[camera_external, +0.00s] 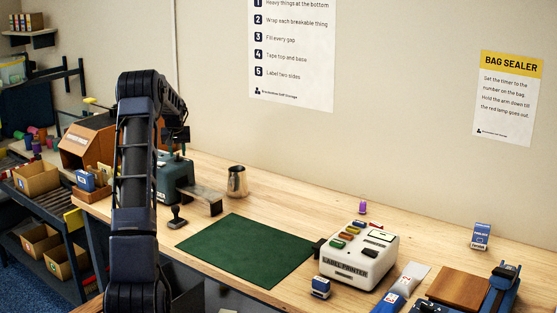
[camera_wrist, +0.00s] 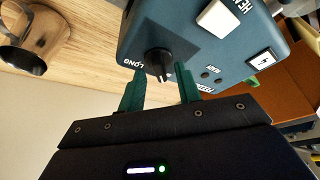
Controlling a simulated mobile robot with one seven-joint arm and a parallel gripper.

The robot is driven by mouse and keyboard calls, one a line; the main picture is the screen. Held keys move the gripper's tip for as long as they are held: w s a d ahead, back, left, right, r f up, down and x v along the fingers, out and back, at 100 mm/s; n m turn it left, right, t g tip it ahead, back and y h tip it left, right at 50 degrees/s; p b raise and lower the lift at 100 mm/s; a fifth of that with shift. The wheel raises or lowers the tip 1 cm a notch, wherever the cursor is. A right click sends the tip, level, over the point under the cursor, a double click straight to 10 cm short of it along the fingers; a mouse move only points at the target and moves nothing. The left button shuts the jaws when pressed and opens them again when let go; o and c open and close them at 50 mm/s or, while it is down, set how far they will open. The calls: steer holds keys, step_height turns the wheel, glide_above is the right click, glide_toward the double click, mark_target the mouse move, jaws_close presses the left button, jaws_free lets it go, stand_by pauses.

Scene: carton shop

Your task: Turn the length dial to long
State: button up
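The teal machine (camera_wrist: 190,30) fills the upper middle of the wrist view, with its face toward my gripper. A black dial knob (camera_wrist: 157,62) sits on that face, with the word LONG printed to its left. Smaller marks to its right are hard to read, and I cannot tell the dial's setting. My gripper (camera_wrist: 159,78) is open, its two green fingers on either side of the knob. Whether they touch it is unclear.
A metal cup (camera_external: 237,181) and a stamp (camera_external: 178,216) stand near the machine. A green mat (camera_external: 245,250) lies on the bench. A white label printer (camera_external: 355,256) stands to its right. An orange-brown bin (camera_external: 88,145) is behind my arm at the left.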

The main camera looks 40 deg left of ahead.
steer(key=shift+w+a+f, duration=0.1)
steer(key=shift+f, duration=0.15)
steer(key=shift+c, duration=0.4)
jaws_close()
